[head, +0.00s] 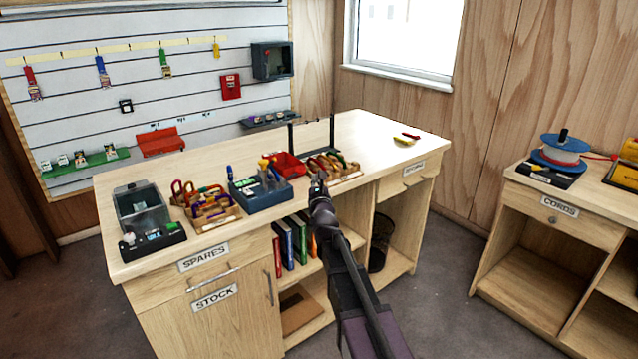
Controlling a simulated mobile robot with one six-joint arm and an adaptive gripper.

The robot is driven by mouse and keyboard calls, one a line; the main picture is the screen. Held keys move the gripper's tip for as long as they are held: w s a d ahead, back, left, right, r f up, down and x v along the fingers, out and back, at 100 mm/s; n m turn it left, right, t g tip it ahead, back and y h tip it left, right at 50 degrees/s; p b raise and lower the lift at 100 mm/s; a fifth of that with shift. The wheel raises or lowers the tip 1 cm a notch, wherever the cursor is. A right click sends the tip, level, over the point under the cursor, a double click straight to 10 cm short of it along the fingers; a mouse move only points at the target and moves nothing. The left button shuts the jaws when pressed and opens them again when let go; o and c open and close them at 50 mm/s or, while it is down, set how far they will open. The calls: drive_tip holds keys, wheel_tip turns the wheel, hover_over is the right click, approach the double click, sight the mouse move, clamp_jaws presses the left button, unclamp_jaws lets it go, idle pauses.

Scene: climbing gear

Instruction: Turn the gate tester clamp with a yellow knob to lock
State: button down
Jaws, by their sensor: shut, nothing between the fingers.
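A blue bench device (262,193) stands on the near middle of the workbench, with dark upright parts on top. A small yellow-orange piece (265,163) shows at its top back. It may be the clamp's yellow knob, but it is too small to tell, and I cannot read which way it is turned. My gripper (317,181) is shut and empty. In the picture it is right of the blue device, in front of a wooden rack of coloured gear (345,174). I cannot tell whether it touches anything.
The workbench (375,130) also holds a red bin (288,165), a second rack with carabiners (214,212) and a dark clear-lidded box (145,213). Two thin black posts rise behind my gripper. The bench's back right is mostly clear. A cord table (560,205) stands at right.

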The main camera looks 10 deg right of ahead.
drive_tip(key=shift+s+d+f, duration=0.15)
drive_tip(key=shift+s+d, duration=0.05)
drive_tip(key=shift+d, duration=0.3)
